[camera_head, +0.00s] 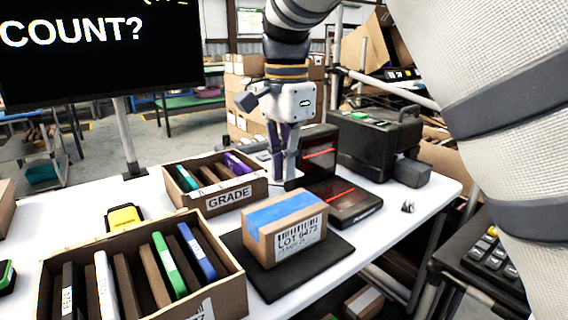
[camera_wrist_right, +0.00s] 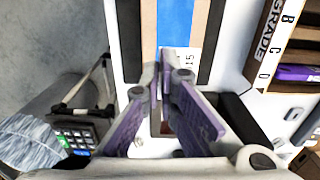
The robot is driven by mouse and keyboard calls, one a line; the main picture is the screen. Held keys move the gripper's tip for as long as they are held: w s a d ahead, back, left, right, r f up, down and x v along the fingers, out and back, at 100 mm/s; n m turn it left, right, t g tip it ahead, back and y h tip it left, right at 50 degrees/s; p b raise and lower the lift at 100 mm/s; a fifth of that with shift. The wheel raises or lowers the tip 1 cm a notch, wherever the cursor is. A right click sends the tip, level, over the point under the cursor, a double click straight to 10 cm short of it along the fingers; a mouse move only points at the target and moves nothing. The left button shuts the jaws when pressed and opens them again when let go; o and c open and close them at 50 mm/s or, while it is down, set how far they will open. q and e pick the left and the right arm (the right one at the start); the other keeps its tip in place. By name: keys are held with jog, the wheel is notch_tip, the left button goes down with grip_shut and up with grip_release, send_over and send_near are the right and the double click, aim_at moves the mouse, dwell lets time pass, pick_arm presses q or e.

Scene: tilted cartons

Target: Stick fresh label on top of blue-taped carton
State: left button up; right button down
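The blue-taped carton (camera_head: 285,228) sits on a black mat (camera_head: 262,272) on the white table. A blue tape strip runs over its top, and a printed white label with a barcode is on its front. In the right wrist view its blue tape (camera_wrist_right: 175,25) shows just beyond the fingertips. My right gripper (camera_head: 287,178) points down behind the carton, in front of the black scanner, apart from the carton. In the right wrist view its purple-padded fingers (camera_wrist_right: 160,72) converge with tips together. I cannot make out a label between them. My left gripper is not in view.
An L-shaped scanner (camera_head: 352,203) with red lines stands right of the carton. A black machine (camera_head: 372,142) stands behind it. A box marked GRADE (camera_head: 230,197) and an open box of upright folders (camera_head: 226,285) stand on the left. A yellow device (camera_head: 124,217) lies between them and the monitor.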

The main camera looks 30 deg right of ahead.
aim_at(287, 214)
jog(key=shift+d+f, duration=0.15)
jog(key=shift+f, duration=3.15)
jog(key=shift+f, duration=0.25)
jog(key=c, duration=1.7)
grip_release()
jog(key=shift+r, duration=9)
